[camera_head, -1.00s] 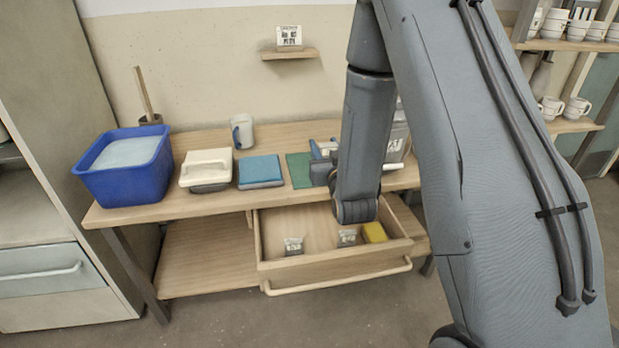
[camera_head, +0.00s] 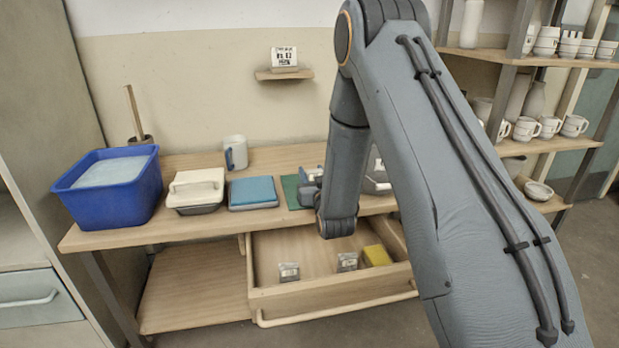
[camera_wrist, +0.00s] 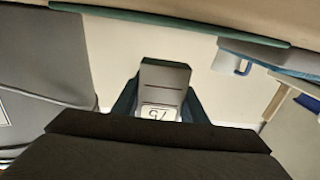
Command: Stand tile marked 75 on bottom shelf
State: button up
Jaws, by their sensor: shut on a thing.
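A small grey block-like tile (camera_wrist: 163,78) is between the two blue fingers of my gripper (camera_wrist: 160,105) in the wrist view. Its white label (camera_wrist: 158,112) reads 75, upside down in that view. In the head view my gripper (camera_head: 311,184) is partly hidden by my wrist, above the green mat; the tile cannot be made out there. A rack at the right has a low shelf (camera_head: 550,205) with a bowl on it, partly hidden by my arm. A low board (camera_head: 195,285) also runs under the table.
The table (camera_head: 140,230) holds a blue tub (camera_head: 110,195), a white lidded box (camera_head: 197,190), a blue block (camera_head: 253,192) and a mug (camera_head: 235,152). An open drawer (camera_head: 290,300) holds two small labelled pieces and a yellow sponge (camera_head: 376,256). Cups fill the upper rack shelves.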

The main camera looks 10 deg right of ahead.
jog(key=w, duration=0.1)
jog(key=w+f, duration=0.2)
jog(key=w, duration=0.1)
jog(key=shift+f, duration=0.25)
jog(key=shift+w+f, duration=0.25)
jog(key=shift+w, duration=0.05)
jog(key=shift+b, duration=0.3)
jog(key=shift+f, duration=0.2)
jog(key=o, duration=1.2)
jog(key=shift+o, duration=0.2)
